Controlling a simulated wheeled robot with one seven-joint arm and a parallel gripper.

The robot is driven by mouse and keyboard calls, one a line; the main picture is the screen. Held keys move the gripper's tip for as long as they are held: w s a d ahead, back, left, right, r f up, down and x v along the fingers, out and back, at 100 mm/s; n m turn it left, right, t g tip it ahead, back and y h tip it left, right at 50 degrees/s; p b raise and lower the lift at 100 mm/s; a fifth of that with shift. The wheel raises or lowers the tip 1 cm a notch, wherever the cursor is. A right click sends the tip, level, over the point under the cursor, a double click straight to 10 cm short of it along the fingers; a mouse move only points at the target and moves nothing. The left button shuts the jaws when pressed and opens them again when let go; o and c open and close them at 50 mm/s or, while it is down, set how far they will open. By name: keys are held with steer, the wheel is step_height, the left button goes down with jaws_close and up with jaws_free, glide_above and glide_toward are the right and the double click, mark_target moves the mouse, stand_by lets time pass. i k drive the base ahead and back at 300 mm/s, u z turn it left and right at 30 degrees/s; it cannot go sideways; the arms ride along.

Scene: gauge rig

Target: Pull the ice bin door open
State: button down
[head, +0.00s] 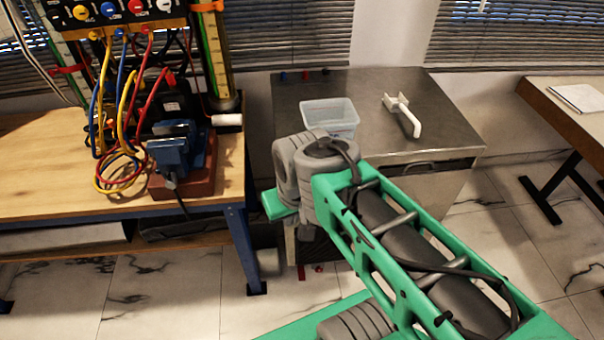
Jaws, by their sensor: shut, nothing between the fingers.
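The ice bin is a steel cabinet (370,105) in the middle of the head view, with a flat metal top. Its front door (435,190) faces me at the right, below a dark strip under the top's edge. My green and grey arm hides the left and lower part of the front, so I cannot tell clearly whether the door stands fully closed. My gripper is not in view; my arm bends down at its grey joint in front of the cabinet.
A clear plastic tub (329,117) and a white scoop-like tool (403,114) lie on the cabinet top. A wooden bench (50,165) with a blue vise (175,150) and hoses stands at left. Another table (570,120) stands at right. Tiled floor (165,290) is open in front.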

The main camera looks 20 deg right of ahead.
mark_target(434, 187)
steer(key=z, duration=1.6)
steer(key=k, duration=1.1)
steer(key=z, duration=0.95)
steer(key=i, duration=0.8)
steer(key=u, duration=0.6)
steer(key=i, duration=0.7)
steer(key=u, duration=0.8)
